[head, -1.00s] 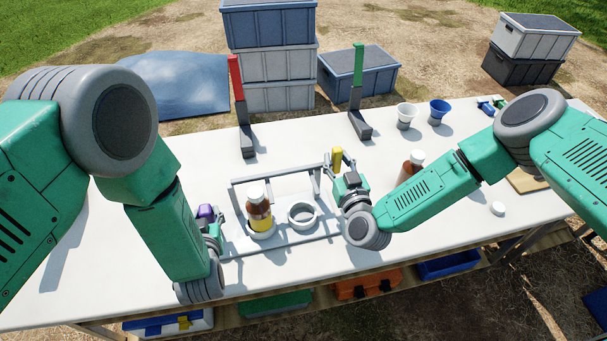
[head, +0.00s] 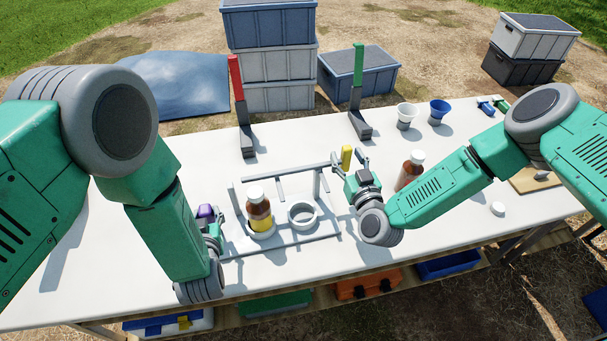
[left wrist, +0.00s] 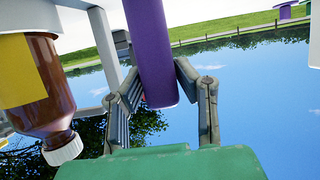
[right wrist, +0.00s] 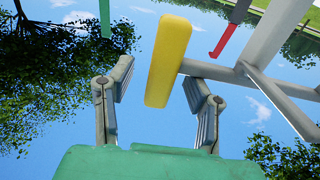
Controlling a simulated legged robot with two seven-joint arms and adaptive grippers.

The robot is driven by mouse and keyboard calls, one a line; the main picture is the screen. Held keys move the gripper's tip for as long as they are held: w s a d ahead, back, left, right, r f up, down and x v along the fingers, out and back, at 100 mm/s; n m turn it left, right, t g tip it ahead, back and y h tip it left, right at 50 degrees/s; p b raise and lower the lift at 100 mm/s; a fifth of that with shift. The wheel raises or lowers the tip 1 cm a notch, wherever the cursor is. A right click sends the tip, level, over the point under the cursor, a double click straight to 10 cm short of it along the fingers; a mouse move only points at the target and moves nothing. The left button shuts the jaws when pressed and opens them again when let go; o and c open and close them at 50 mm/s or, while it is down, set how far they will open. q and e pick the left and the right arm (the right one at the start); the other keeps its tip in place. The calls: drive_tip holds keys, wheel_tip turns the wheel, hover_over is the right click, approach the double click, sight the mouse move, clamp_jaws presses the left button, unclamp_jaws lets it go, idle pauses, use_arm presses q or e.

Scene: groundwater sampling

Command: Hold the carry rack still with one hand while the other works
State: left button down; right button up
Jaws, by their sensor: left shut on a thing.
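The grey carry rack (head: 285,243) stands on the white table. A brown bottle (head: 258,215) with a white cap and yellow label sits upright in its left ring; the right ring (head: 302,215) is empty. My left gripper (head: 212,222) is shut on the purple grip (head: 205,211) at the rack's left side; the left wrist view shows this purple grip (left wrist: 150,50) between the fingers. My right gripper (head: 350,164) is open around a yellow grip (head: 346,155) at the rack's right. In the right wrist view, gaps show between this yellow grip (right wrist: 167,60) and both fingers.
Another brown bottle (head: 410,171) stands right of the rack, close to my right forearm. A white cap (head: 497,208) lies further right. White (head: 406,117) and blue (head: 439,111) cups stand at the back. Red (head: 237,80) and green (head: 358,65) uprights stand behind the rack.

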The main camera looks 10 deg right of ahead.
drive_tip(key=s, duration=1.2)
drive_tip(key=shift+d, duration=0.3)
drive_tip(key=shift+f, duration=0.1)
use_arm(q)
drive_tip(key=c, duration=1.1)
unclamp_jaws()
drive_tip(key=shift+c, duration=0.2)
drive_tip(key=shift+s, duration=0.1)
